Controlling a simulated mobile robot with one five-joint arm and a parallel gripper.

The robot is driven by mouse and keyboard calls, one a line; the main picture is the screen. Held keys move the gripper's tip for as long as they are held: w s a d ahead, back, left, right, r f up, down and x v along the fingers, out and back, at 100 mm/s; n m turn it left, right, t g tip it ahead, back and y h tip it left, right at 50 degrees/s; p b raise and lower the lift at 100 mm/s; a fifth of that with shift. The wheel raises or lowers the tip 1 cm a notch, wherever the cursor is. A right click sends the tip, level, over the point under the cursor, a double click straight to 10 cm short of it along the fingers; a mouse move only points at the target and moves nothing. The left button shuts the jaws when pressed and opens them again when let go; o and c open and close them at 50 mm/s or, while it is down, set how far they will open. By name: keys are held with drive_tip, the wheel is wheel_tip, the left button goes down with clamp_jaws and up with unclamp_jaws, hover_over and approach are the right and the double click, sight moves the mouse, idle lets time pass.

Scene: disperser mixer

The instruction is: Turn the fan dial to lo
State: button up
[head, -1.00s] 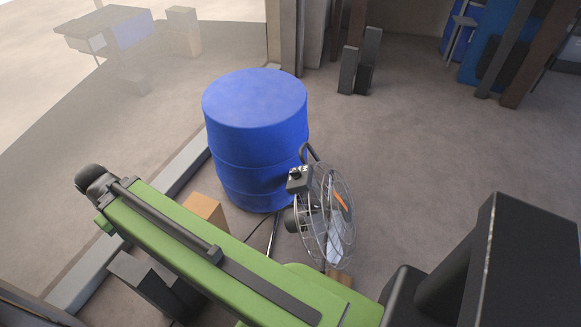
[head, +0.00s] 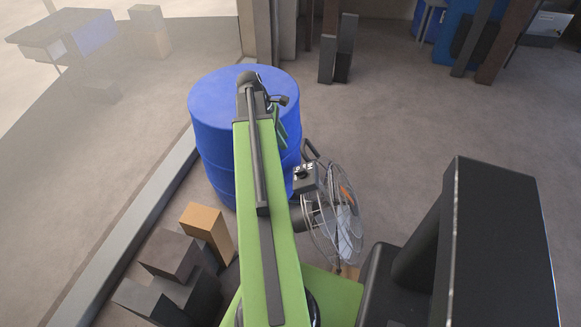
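The fan (head: 335,215) has a round wire cage and an orange mark at its centre. It stands right of my green arm, beside the blue barrel. Its small dark control box (head: 306,180) sits at the cage's upper left and has white markings on top. The dark dial (head: 301,174) is on that box; its setting is too small to read. My arm reaches forward over the barrel. Small dark parts at its far end are probably my gripper (head: 281,103), beyond and above the control box and apart from it. Its fingers cannot be made out.
The blue barrel (head: 215,95) stands close behind the fan. An orange-brown block (head: 206,229) and dark blocks (head: 170,255) lie left of my arm. A low ledge (head: 130,215) runs along the left. Open floor (head: 400,130) lies right of the fan.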

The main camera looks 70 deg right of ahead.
sight(300, 170)
drive_tip(key=b+x, duration=1)
drive_tip(key=x, duration=0.1)
drive_tip(key=b+x, duration=0.6)
drive_tip(key=shift+w+a+f, duration=0.1)
drive_tip(key=shift+w+f, duration=0.15)
drive_tip(key=shift+f, duration=0.05)
drive_tip(key=shift+r, duration=0.1)
drive_tip(key=shift+c, duration=0.2)
clamp_jaws()
